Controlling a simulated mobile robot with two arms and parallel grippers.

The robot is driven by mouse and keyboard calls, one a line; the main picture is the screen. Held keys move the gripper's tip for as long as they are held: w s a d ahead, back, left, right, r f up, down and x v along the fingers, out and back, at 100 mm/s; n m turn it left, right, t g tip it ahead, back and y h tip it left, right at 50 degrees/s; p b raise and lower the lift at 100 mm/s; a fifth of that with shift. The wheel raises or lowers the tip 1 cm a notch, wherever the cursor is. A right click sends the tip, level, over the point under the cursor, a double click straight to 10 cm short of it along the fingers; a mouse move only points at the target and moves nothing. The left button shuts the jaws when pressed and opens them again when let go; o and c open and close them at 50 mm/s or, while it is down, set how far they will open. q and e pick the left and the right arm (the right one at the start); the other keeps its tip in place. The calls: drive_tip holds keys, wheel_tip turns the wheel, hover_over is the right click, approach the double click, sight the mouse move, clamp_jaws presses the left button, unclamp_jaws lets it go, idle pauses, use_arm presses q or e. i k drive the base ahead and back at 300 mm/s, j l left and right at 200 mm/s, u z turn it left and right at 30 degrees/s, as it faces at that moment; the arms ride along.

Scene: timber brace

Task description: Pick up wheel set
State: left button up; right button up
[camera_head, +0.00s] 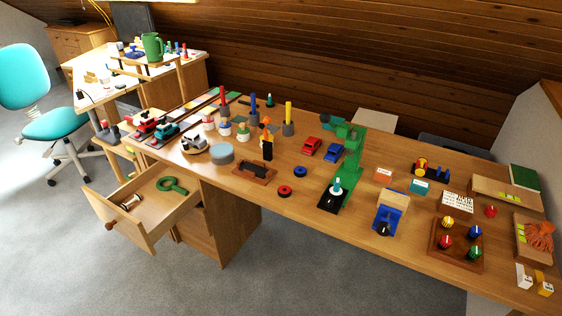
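Neither of my grippers shows in the head view. Which thing is the wheel set is not certain from this picture. A red ring-shaped wheel (284,191) and a blue ring-shaped wheel (299,171) lie flat and apart on the long wooden desk (285,221), near its front edge and middle. A small red and yellow wheeled thing (421,165) stands farther back on the right. Nothing covers the two rings.
An open drawer (130,234) with a green tool (172,186) and a spool (130,202) juts out at front left. A green crane-like toy (347,165) stands right of the rings. A wooden tray of knobs (436,263) is at right. A teal chair (50,124) stands far left.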

sight(137, 197)
drive_tip(key=z, duration=1.25)
drive_tip(key=u, duration=2.25)
